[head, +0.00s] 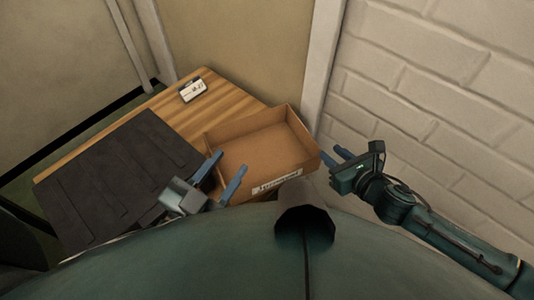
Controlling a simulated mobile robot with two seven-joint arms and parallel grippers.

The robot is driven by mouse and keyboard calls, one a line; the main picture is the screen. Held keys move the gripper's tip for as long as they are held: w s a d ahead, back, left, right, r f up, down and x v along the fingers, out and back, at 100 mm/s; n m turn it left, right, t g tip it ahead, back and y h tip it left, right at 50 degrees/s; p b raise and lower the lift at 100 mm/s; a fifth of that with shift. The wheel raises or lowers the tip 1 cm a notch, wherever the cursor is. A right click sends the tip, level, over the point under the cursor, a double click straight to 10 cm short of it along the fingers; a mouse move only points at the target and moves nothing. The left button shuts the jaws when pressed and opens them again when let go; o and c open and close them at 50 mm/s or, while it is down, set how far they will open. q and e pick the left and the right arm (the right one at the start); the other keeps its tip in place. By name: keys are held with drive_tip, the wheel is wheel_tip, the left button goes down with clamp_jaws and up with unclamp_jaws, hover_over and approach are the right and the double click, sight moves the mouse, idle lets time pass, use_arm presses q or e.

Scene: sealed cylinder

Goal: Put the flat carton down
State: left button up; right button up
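The flat carton (256,146) is a shallow, open-topped brown box with a white printed label on its front wall, and it looks empty. It is over the right end of the wooden table; I cannot tell whether it rests fully on it. My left gripper (231,161) is at the carton's left side, with its blue fingers apart and one seen on either side of the left wall. My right gripper (330,153) is beside the carton's right front corner, fingers slightly apart with nothing seen between them. Contact with the carton is unclear.
A dark flat panel or mat (110,180) covers the left front of the wooden table (155,108). A small white and black card-like object (192,91) stands at the back. A white brick wall (430,90) is close on the right. Bare wood shows between mat and back edge.

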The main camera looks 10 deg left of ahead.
sight(312, 138)
drive_tip(key=b+x, duration=0.3)
drive_tip(key=x, duration=0.6)
drive_tip(key=shift+a+f, duration=0.15)
drive_tip(key=shift+a, duration=0.15)
use_arm(q)
drive_tip(key=shift+w+d+r+t+h, duration=0.15)
drive_tip(key=shift+d+t+h, duration=0.25)
drive_tip(key=shift+t+h, duration=0.15)
use_arm(e)
drive_tip(key=shift+w, duration=0.15)
clamp_jaws()
